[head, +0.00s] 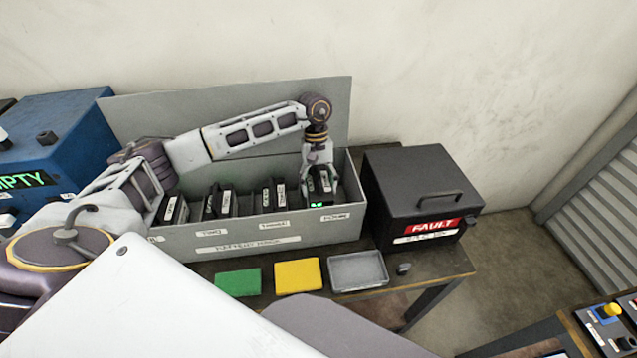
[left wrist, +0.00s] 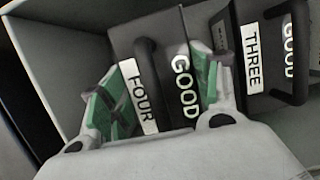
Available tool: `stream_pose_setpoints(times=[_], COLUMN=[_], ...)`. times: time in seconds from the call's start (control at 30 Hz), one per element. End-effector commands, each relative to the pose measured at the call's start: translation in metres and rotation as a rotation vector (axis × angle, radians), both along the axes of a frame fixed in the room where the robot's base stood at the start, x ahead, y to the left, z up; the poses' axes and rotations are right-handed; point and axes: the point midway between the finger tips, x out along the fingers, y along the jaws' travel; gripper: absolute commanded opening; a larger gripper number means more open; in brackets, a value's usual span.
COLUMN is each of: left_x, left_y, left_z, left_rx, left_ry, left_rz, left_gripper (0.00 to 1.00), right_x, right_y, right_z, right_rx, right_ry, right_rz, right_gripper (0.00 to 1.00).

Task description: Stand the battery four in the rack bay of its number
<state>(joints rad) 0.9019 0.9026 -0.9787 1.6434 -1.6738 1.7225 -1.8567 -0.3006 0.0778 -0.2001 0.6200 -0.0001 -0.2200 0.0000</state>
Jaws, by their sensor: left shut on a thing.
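Battery four (head: 321,186) is a black block with white labels FOUR and GOOD; it also shows in the left wrist view (left wrist: 155,60). It is upright at the right end of the grey battery rack (head: 275,238), in the bay above the rightmost front label. My left gripper (head: 320,178) comes from above and is shut on battery four; its green-padded fingers show in the left wrist view (left wrist: 155,92), one on each side. Whether the battery's bottom rests on the rack floor is hidden. My right gripper is not in view.
Battery three (left wrist: 268,50) stands beside battery four. Other black batteries (head: 222,203) stand in bays to the left. A black FAULT box (head: 415,195) is close to the rack's right. Green (head: 238,282) and yellow (head: 298,275) pads and a grey tray (head: 357,270) lie in front.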

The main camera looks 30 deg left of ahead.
Motion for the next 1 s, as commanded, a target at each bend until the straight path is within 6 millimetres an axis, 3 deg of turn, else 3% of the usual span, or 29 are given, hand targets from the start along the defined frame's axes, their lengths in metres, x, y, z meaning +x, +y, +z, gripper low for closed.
stream_pose_setpoints(times=[0.17, 0.6, 1.0], left_x=[0.001, 0.002, 0.002], left_y=[0.0, 0.0, 0.0], left_z=[0.0, -0.031, -0.034], left_rx=[-0.002, -0.002, -0.002], left_ry=[-0.004, -0.005, -0.006], left_rz=[0.0, 0.001, 0.0], left_gripper=[0.0, 0.0, 0.0], right_x=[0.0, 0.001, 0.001], right_y=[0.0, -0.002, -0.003], right_z=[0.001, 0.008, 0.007], right_rx=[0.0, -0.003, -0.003], right_ry=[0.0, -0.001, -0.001], right_rz=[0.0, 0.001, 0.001], right_gripper=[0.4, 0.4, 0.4])
